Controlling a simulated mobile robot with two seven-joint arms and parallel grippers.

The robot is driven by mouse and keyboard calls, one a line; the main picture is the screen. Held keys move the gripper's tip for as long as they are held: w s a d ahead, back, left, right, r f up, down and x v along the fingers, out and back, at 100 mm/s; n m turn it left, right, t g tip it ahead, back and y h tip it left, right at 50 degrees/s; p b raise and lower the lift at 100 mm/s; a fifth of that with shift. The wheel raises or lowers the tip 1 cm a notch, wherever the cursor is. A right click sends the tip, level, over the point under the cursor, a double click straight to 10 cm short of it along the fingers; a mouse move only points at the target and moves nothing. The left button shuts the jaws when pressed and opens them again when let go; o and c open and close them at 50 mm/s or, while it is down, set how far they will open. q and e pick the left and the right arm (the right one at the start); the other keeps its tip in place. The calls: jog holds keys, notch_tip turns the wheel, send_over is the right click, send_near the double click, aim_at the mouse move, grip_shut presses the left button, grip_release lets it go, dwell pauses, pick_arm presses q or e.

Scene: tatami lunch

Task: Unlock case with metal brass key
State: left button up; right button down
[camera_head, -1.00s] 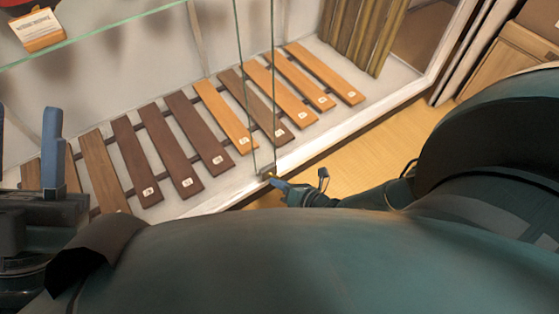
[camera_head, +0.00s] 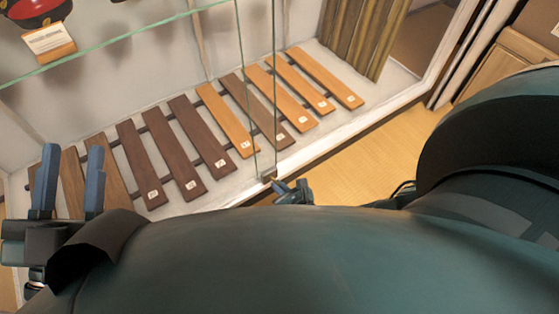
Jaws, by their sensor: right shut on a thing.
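The glass display case (camera_head: 190,212) fills the upper left, with two glass door edges meeting at a small metal lock (camera_head: 268,175) at its front bottom edge. My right gripper (camera_head: 281,187) is at this lock, its blue fingertips pointing up-left to it. It is shut on the brass key (camera_head: 273,181), of which only a tiny yellowish bit shows; I cannot tell how far the key is in the lock. My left gripper (camera_head: 72,152) is open and empty at the left, its two blue fingers apart in front of the case.
Inside the case lies a row of several labelled wooden bars (camera_head: 172,150). A glass shelf (camera_head: 110,38) above bears a red and black bowl (camera_head: 36,8) and a label stand (camera_head: 50,41). Wooden floor (camera_head: 350,160) shows right of the case.

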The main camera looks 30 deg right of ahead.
pick_arm(q)
jog(key=shift+f, duration=0.2)
pick_arm(e)
jog(key=shift+w+r, duration=0.1)
jog(key=shift+w, duration=0.15)
jog(key=c, duration=1.6)
grip_release()
jog(key=shift+r, duration=0.1)
